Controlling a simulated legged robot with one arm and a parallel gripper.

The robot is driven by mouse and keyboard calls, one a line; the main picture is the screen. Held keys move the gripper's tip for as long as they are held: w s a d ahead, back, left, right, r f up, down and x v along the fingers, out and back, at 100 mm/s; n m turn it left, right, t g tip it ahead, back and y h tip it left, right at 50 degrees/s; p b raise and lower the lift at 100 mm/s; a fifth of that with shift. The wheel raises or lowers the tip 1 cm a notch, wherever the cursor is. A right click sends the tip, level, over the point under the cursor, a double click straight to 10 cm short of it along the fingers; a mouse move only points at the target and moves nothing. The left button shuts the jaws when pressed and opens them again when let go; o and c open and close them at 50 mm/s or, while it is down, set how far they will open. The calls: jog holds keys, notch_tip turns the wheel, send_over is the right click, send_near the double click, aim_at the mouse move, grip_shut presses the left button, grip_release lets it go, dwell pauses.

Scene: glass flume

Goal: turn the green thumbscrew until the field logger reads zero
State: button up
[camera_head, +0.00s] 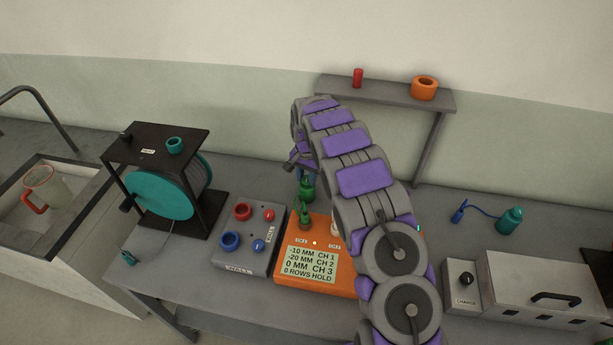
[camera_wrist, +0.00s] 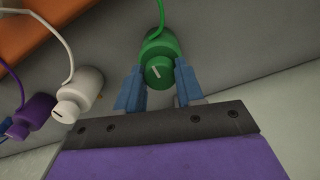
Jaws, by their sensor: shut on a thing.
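My gripper (camera_wrist: 159,82) has its blue fingers on either side of the green thumbscrew (camera_wrist: 158,72), a round knob with a white line, and is shut on it. The thumbscrew sits at the end of a green cylinder (camera_wrist: 158,46) with a green cable. In the head view a green part (camera_head: 307,190) shows just below my gripper (camera_head: 305,174), behind the logger. The orange field logger (camera_head: 348,250) reads -10 MM CH 1, -20 MM CH 2, 0 MM CH 3 and 0 ROWS HOLD. My arm hides its right side.
White (camera_wrist: 88,88) and purple (camera_wrist: 36,112) corded cylinders sit left of the green one. A grey box (camera_head: 247,240) with red and blue rings and a teal reel (camera_head: 160,195) stand left of the logger. A metal case (camera_head: 545,285) stands right; a shelf (camera_head: 385,92) is behind.

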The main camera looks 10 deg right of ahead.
aim_at(307, 178)
jog(key=shift+r+p, duration=0.1)
jog(key=shift+p, duration=0.2)
jog(key=n+p, duration=0.2)
jog(key=n, duration=0.1)
jog(key=shift+r, duration=0.1)
jog(key=shift+n+p, duration=1.2)
jog(key=shift+n, duration=1.1)
jog(key=shift+w, duration=0.1)
jog(key=o, duration=1)
jog(key=shift+f, duration=0.2)
jog(key=shift+o, duration=0.2)
notch_tip(307, 178, up, 17)
jog(key=p, duration=0.1)
jog(key=shift+r+p, duration=0.15)
jog(key=shift+p, duration=0.15)
